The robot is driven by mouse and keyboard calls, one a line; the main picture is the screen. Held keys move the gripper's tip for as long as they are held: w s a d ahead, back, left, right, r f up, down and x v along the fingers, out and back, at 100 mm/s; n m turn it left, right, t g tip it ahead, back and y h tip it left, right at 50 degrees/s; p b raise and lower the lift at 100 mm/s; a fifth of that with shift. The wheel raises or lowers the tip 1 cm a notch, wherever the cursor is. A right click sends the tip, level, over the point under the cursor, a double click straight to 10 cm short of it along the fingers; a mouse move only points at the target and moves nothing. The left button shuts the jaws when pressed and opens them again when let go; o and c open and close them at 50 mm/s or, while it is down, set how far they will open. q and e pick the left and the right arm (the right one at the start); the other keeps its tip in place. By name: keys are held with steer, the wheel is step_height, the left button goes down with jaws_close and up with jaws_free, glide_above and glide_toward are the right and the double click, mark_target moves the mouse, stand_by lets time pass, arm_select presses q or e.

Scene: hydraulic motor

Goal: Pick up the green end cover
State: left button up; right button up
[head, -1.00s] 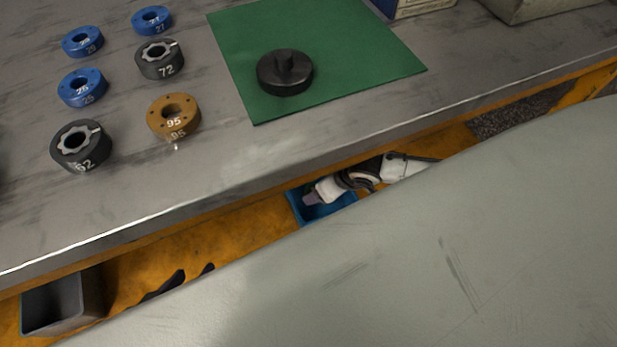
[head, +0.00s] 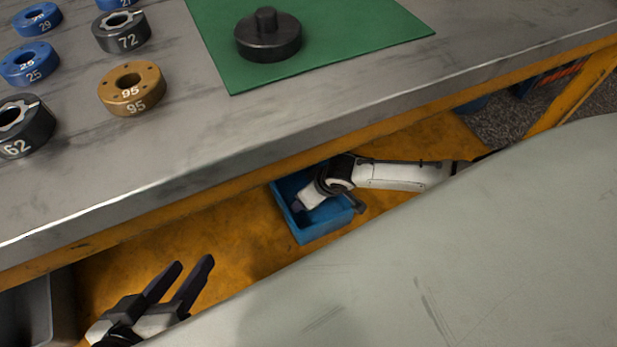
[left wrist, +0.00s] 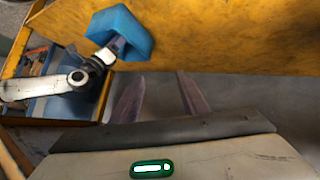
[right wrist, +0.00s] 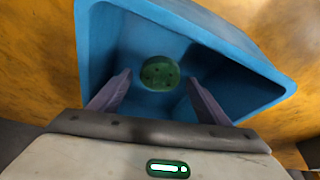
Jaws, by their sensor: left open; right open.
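The green end cover (right wrist: 160,73) is a round green disc with small dark holes. It lies on the floor of a blue bin (right wrist: 240,67) in the right wrist view. My right gripper (right wrist: 158,88) is open, its two fingers reaching into the bin on either side of the cover in that view; I cannot tell how far above the cover they are. In the head view the blue bin (head: 316,233) stands on the orange lower shelf, and the cover is hidden there. My left gripper (head: 194,268) is open and empty at the lower left. It also shows in the left wrist view (left wrist: 157,80).
A grey workbench (head: 190,150) overhangs the shelf. On it are numbered rings, such as a brass one (head: 131,92), and a green mat (head: 340,45) with a dark round part (head: 267,38). A grey bin (head: 40,310) stands at the lower left.

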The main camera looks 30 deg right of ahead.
arm_select(q)
steer(key=shift+r, duration=0.1)
arm_select(e)
steer(key=shift+w, duration=0.1)
steer(key=c, duration=1.3)
steer(key=shift+r, duration=0.1)
steer(key=shift+c, duration=0.2)
steer(key=shift+r+p, duration=0.35)
step_height(320, 180, up, 8)
steer(key=p, duration=0.4)
arm_select(q)
steer(key=shift+s+a+f+g+y+p, duration=0.3)
steer(key=shift+a+f+y, duration=0.25)
steer(key=shift+a+f, duration=0.25)
steer(key=shift+s+a+f+g+y+p, duration=0.15)
steer(key=shift+s+a+f+g+y, duration=0.15)
steer(key=shift+a+f+y, duration=0.4)
arm_select(e)
steer(key=shift+r, duration=0.6)
arm_select(q)
steer(key=shift+f, duration=0.1)
steer(key=shift+r, duration=0.2)
arm_select(e)
steer(key=shift+r, duration=0.1)
arm_select(q)
steer(key=shift+r+p, duration=1)
steer(key=shift+p, duration=0.15)
arm_select(e)
steer(key=shift+r, duration=0.75)
